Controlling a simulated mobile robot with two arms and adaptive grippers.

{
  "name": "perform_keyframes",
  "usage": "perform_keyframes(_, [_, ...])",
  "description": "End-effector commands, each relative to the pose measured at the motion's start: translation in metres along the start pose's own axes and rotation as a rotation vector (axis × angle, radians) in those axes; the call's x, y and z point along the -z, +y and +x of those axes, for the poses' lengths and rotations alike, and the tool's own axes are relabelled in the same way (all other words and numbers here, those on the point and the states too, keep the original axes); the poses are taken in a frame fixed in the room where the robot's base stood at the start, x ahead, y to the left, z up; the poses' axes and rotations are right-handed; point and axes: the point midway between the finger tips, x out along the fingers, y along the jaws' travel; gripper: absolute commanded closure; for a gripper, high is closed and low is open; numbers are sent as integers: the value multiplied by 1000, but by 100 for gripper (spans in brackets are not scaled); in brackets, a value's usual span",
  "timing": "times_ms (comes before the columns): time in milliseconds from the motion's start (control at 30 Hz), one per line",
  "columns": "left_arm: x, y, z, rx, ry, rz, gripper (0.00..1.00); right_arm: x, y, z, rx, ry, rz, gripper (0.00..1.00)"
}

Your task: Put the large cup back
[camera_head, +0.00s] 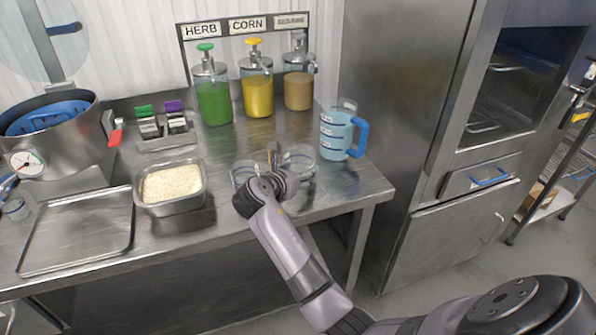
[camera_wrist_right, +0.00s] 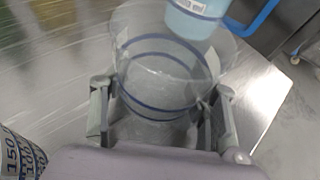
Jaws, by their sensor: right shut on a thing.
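The large cup (camera_head: 301,158) is clear, with dark blue bands around it, and stands near the right end of the steel table. My right gripper (camera_head: 284,174) is shut on it; in the wrist view the cup (camera_wrist_right: 160,75) sits upright between the two fingers. Whether its base touches the table I cannot tell. A smaller clear cup (camera_head: 243,172) is just left of the gripper, partly hidden by my wrist. Its printed scale shows at the lower left of the wrist view (camera_wrist_right: 20,158). My left gripper is out of view.
A blue-handled pitcher (camera_head: 336,133) of pale blue liquid stands close behind, right of the large cup. A steel pan of rice (camera_head: 170,207) and an empty tray (camera_head: 78,236) lie left. Pump bottles (camera_head: 214,102) line the back. The steel table's (camera_head: 345,190) right front corner is bare.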

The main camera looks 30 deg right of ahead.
Motion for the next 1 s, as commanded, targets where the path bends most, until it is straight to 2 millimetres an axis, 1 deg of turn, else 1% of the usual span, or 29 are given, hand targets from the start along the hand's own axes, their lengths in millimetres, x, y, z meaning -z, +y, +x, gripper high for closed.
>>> perform_keyframes(233, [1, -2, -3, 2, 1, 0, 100, 0, 0, 0, 0, 0, 0, 87])
perform_keyframes(267, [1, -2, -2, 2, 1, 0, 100, 1, 0, 0, -1, 0, 0, 45])
perform_keyframes(500, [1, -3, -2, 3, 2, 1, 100, 1, 0, 0, -1, 0, 1, 29])
perform_keyframes(567, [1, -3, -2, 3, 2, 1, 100, 1, 0, 0, -1, 0, 1, 25])
perform_keyframes(900, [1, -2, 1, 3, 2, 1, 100, 0, 0, 0, -1, 0, 2, 25])
perform_keyframes(1000, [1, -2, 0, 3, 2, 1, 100, -1, 1, -10, -4, 0, 1, 25])
